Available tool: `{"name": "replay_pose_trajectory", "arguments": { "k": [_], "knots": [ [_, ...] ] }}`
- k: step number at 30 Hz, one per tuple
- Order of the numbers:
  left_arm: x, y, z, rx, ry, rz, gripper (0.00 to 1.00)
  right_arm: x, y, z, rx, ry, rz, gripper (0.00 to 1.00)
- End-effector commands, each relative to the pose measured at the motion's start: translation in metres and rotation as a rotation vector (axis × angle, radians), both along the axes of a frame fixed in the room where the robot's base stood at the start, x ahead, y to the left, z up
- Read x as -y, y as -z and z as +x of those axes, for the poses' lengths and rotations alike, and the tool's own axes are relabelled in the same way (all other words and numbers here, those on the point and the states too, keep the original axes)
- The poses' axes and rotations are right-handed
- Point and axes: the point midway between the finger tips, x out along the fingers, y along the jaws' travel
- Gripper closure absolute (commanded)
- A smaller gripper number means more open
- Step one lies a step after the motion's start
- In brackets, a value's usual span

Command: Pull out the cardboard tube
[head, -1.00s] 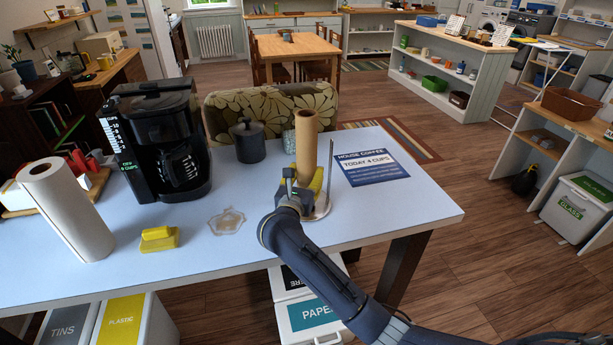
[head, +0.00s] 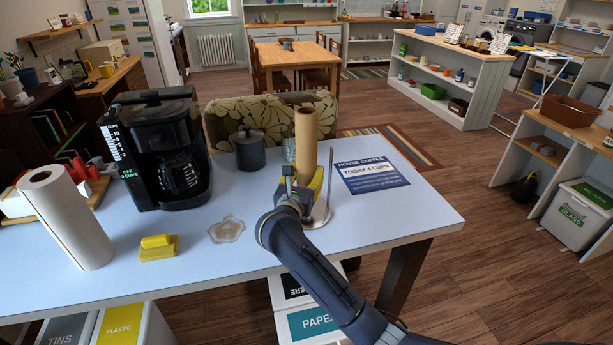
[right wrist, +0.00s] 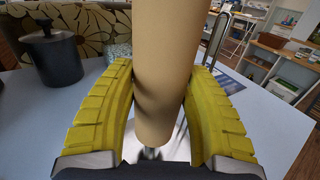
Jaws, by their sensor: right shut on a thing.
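The cardboard tube (head: 306,140) is brown and stands nearly upright near the table's far right part. It is on a paper-towel holder with a round metal base (head: 319,216) and a thin side rod (head: 330,175). My right gripper (head: 304,186) is shut on the tube's lower part. In the right wrist view the tube (right wrist: 158,60) sits between both yellow fingers (right wrist: 158,110), and a metal post shows below its lower end. My left gripper is not in view.
A dark lidded canister (head: 249,148) and a speckled cup (head: 289,150) stand just left of the tube. A coffee sign (head: 371,177) lies to the right. A coffee maker (head: 158,150), a full paper roll (head: 66,217), a yellow butter-like block (head: 158,247) and a clear dish (head: 226,229) are further left.

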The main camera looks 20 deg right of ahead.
Motion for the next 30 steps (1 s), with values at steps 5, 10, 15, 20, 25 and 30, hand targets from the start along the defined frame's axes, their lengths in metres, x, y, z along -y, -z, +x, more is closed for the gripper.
{"name": "replay_pose_trajectory", "arguments": {
  "k": [5,10,15,20,25,30],
  "knots": [
    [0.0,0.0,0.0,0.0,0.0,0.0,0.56,0.0,-0.006,0.0,0.001,0.0,-0.001,0.99],
    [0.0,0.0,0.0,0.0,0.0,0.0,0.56,0.0,-0.01,0.0,0.0,0.001,0.0,0.99],
    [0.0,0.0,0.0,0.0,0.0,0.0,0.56,0.0,-0.015,0.0,0.001,0.001,-0.001,0.99],
    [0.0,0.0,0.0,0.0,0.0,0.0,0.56,0.0,-0.02,0.0,0.001,0.001,0.0,0.99],
    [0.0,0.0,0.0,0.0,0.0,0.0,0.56,0.0,-0.025,0.0,0.001,0.001,-0.001,0.99],
    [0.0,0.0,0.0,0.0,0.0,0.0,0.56,0.0,-0.03,0.0,0.001,0.0,0.0,0.99]
  ]
}}
